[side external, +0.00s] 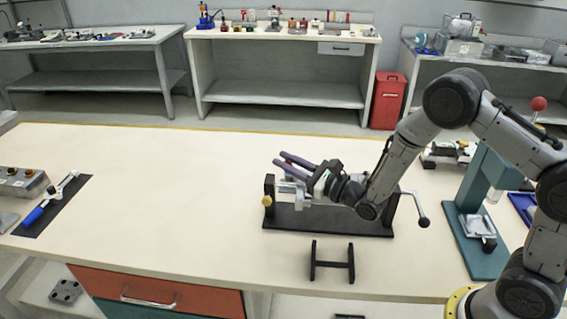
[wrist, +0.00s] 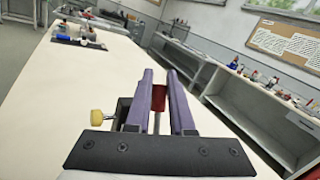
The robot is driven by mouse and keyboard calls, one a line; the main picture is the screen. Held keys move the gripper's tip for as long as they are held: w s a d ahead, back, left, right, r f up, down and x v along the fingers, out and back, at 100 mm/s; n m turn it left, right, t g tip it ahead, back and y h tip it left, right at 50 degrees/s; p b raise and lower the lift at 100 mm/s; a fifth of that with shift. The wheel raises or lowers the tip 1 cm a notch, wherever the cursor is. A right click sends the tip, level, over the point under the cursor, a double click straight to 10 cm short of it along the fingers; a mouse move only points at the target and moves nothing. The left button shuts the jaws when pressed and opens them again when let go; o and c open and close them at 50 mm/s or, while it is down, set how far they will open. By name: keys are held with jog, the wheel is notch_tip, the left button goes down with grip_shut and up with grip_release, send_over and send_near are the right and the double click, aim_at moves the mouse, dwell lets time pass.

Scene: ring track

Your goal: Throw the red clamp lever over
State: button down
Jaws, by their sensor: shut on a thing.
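The red clamp lever (wrist: 158,97) shows in the wrist view as a short red piece between my two purple fingers. My gripper (wrist: 159,76) is shut on it. In the side view my gripper (side external: 278,159) is low over the left end of a black fixture (side external: 330,222), its fingers pointing left and slightly up. The lever is mostly hidden there by the fingers. The fixture has a yellow knob (side external: 267,201) on its left post and a crank handle (side external: 423,221) at its right end. The lever's lower end cannot be made out.
A small black stand (side external: 332,264) is in front of the fixture. A teal press (side external: 480,235) stands to the right. A blue-handled tool (side external: 34,216) lies on a dark mat at the far left. The tabletop between is clear.

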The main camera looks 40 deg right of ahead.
dwell(0.3)
jog(key=c, duration=0.8)
grip_release()
jog(key=shift+s, duration=0.1)
jog(key=v, duration=1.3)
jog(key=shift+s+f, duration=0.15)
jog(key=shift+s, duration=0.15)
